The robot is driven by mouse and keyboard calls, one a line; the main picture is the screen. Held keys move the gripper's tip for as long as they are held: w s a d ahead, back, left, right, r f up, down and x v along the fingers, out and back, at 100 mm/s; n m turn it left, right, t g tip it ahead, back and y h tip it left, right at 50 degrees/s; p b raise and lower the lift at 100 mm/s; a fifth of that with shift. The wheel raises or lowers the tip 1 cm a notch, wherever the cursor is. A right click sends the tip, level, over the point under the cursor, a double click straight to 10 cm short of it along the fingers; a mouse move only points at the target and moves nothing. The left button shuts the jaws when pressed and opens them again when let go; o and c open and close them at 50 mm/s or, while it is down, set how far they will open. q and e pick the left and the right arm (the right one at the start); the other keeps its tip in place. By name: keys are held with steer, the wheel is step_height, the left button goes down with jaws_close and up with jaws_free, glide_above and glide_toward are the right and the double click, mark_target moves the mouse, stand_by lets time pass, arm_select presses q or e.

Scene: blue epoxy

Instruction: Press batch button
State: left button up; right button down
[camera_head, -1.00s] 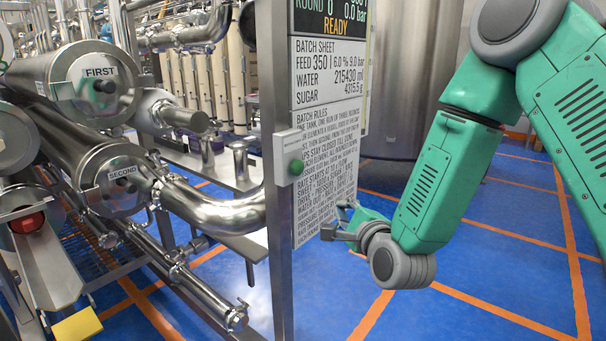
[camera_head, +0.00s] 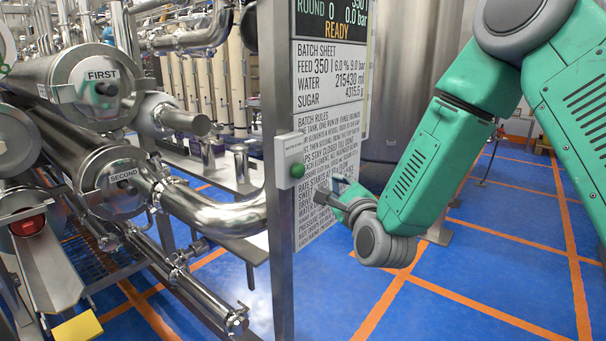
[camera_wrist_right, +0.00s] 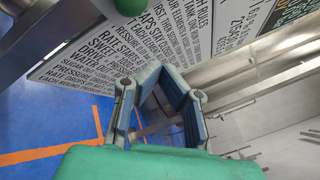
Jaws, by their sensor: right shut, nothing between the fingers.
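The green round button (camera_head: 297,171) sits on a small pale box (camera_head: 285,151) on the edge of the steel post, beside the batch sheet panel. In the right wrist view the button (camera_wrist_right: 131,5) shows at the top edge, beyond the fingertips. My right gripper (camera_head: 327,191) is just right of and slightly below the button in the head view, apart from it. In the wrist view its fingers (camera_wrist_right: 161,68) meet at the tips, with nothing between them. My left gripper is not in view.
Steel housings marked FIRST (camera_head: 101,82) and SECOND (camera_head: 124,180) and pipes fill the left. Blue floor with orange lines (camera_head: 470,270) is open at the right.

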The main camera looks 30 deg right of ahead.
mark_target(299, 171)
steer(key=w, duration=0.1)
steer(key=w+a, duration=0.1)
steer(key=w, duration=0.1)
steer(key=w+a, duration=0.1)
steer(key=w, duration=0.1)
steer(key=shift+w+a, duration=0.1)
steer(key=shift+w, duration=0.1)
steer(key=shift+a, duration=0.1)
stand_by(0.4)
steer(key=shift+w, duration=0.1)
stand_by(0.8)
steer(key=shift+w+a+b, duration=0.15)
steer(key=shift+w+b, duration=0.05)
steer(key=shift+b, duration=0.1)
